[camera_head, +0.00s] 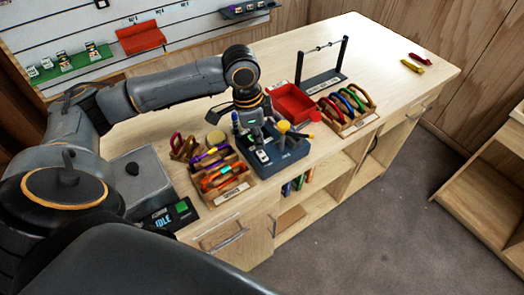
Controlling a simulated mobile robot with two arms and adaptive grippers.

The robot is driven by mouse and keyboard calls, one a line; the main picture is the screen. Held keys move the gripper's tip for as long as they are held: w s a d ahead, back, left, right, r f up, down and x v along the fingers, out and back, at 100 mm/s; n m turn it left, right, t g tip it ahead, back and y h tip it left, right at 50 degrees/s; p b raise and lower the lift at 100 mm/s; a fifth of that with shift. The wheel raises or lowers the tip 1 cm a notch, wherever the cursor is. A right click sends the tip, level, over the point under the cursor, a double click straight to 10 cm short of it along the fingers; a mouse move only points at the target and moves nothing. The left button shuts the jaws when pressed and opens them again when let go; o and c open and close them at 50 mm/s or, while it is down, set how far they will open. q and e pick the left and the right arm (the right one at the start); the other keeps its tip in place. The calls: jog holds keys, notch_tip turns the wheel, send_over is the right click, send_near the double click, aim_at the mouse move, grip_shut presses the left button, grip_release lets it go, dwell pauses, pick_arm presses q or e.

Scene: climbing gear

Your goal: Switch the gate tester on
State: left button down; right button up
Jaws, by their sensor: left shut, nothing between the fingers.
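A dark blue boxy device (282,160) with a yellow knob and a small white part on top stands near the front edge of the bench. A grey box (139,180) with a dark knob stands at the left, with a black display unit (170,216) reading "IDLE" in front of it. The labels are too small to tell which is the gate tester. My left gripper (258,136) points down, shut and empty, just over the rear left part of the blue device. I cannot tell whether it touches. My right gripper is out of view.
A wooden tray of colored gear (232,191) sits left of the blue device. A red bin (293,102), a rack of carabiners (349,122) and a black frame (322,78) stand to its right. The bench's far right is mostly clear, except for red and yellow pieces (412,68).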

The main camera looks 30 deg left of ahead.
aim_at(259, 151)
pick_arm(q)
jog(key=shift+f, duration=0.4)
dwell(0.7)
jog(key=shift+f, duration=0.65)
dwell(0.3)
notch_tip(259, 151, up, 7)
jog(key=p, duration=0.9)
jog(key=shift+r, duration=0.1)
dwell(0.5)
